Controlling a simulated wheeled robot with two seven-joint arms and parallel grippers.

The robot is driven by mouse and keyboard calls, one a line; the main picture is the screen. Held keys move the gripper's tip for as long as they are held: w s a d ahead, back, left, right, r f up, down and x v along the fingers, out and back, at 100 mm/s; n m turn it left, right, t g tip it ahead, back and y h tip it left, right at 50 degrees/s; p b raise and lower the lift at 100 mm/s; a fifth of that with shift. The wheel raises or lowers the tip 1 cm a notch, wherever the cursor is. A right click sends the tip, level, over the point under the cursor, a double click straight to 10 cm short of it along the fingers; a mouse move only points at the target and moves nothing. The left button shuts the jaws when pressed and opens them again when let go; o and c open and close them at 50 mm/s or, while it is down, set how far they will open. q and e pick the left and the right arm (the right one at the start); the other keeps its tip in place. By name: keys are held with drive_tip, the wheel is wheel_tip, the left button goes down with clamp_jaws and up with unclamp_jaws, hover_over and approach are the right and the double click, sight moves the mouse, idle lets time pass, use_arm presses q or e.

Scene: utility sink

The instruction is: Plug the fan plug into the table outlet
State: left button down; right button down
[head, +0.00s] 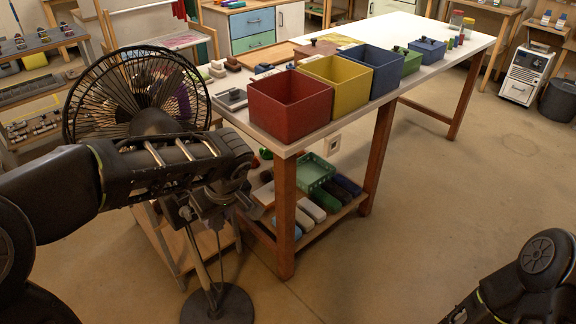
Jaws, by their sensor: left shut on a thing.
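The black standing fan (140,95) is at the left, its round base (217,303) on the floor. My left gripper (240,203) points down and toward the table, in front of the fan's pole and left of the front table leg. It is shut on what I take to be the fan plug, which my wrist and the dark background hide. A clear gap separates it from the outlet. My right arm shows at the lower right; its gripper is out of the frame.
The white table (440,50) carries red (290,105), yellow (337,90) and blue (375,75) bins along its near edge. Its front wooden leg (285,215) stands beside my left gripper. A low shelf holds a green basket (314,172). The floor at right is open.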

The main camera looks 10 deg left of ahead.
use_arm(q)
drive_tip(key=shift+m, duration=0.9)
drive_tip(key=w+f, duration=0.1)
drive_tip(key=f, duration=0.2)
drive_tip(key=w+f, duration=0.1)
drive_tip(key=shift+w+a+f, duration=0.2)
drive_tip(key=shift+w, duration=0.15)
drive_tip(key=d+f+m+h, duration=0.1)
drive_tip(key=d+f+m, duration=0.3)
drive_tip(key=f, duration=0.4)
drive_tip(key=d+f+m+t+h, duration=0.1)
drive_tip(key=d+f+m, duration=0.3)
drive_tip(key=f, duration=0.4)
drive_tip(key=shift+f+m+t+h, duration=0.3)
drive_tip(key=shift+m+h, duration=0.1)
drive_tip(key=shift+h, duration=0.4)
drive_tip(key=shift+s, duration=0.1)
